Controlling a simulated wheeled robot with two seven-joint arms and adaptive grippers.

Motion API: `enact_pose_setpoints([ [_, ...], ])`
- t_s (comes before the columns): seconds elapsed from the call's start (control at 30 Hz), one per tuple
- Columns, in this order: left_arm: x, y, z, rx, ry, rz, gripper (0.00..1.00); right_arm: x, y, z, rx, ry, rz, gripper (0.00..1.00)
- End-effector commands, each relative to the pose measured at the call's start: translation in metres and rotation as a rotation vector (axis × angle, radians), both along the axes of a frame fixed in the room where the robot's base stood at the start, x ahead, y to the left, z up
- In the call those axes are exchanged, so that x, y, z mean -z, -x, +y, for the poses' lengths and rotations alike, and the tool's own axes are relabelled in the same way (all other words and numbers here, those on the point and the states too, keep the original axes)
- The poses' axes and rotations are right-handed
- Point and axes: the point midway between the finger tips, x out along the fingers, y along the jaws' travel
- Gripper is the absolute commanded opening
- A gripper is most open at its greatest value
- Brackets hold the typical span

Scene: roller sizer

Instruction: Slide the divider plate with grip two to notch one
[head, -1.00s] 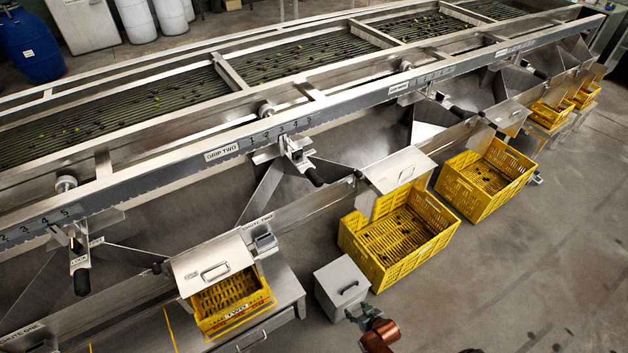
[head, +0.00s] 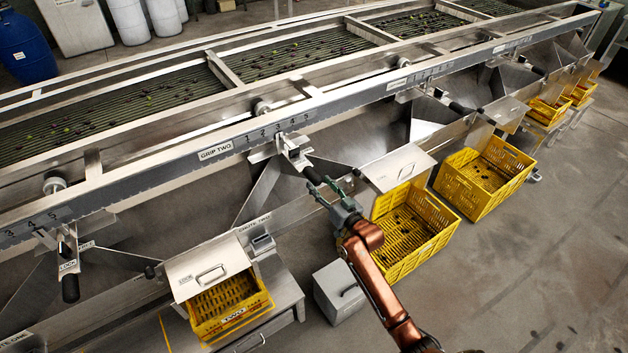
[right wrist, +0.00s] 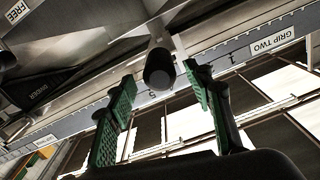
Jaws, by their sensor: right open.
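The grip two handle (head: 313,176) is a black bar on a metal clamp (head: 291,148) hanging from the rail, below about numbers three and four. The divider plate (head: 262,190) slants down from that clamp. My right gripper (head: 325,188) is open at the handle's lower end. In the right wrist view the round black handle end (right wrist: 159,70) lies between the green-padded fingers of my right gripper (right wrist: 160,78), with gaps visible on both sides. The GRIP TWO label (head: 215,151) sits left of number one on the rail. My left gripper is out of view.
A lidded chute (head: 208,266) with a yellow crate (head: 231,305) is at lower left. Another yellow crate (head: 415,240) stands right of my right arm. A grey box (head: 338,290) is on the floor beside the arm. Another black handle (head: 70,288) hangs at far left.

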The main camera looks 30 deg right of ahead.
Motion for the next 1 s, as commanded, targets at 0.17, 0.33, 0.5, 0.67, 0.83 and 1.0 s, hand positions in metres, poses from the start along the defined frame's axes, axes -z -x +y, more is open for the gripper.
enact_pose_setpoints([
  [0.17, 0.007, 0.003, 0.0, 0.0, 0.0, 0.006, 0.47, 0.002, -0.026, 0.002, 0.001, 0.001, 0.001, 0.47],
  [0.33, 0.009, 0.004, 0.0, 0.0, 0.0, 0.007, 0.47, 0.002, -0.038, 0.002, 0.002, 0.0, 0.002, 0.47],
  [0.5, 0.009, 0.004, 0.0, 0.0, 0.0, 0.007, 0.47, 0.001, -0.04, 0.003, 0.001, 0.001, 0.002, 0.47],
  [0.67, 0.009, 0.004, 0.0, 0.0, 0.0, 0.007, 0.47, 0.001, -0.039, 0.003, 0.001, 0.001, 0.002, 0.45],
  [0.83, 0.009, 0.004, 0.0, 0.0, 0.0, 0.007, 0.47, 0.001, -0.039, 0.003, 0.001, 0.001, 0.002, 0.33],
  [1.0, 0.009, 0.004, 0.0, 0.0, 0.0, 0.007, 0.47, 0.001, -0.039, 0.003, 0.001, 0.001, 0.002, 0.21],
])
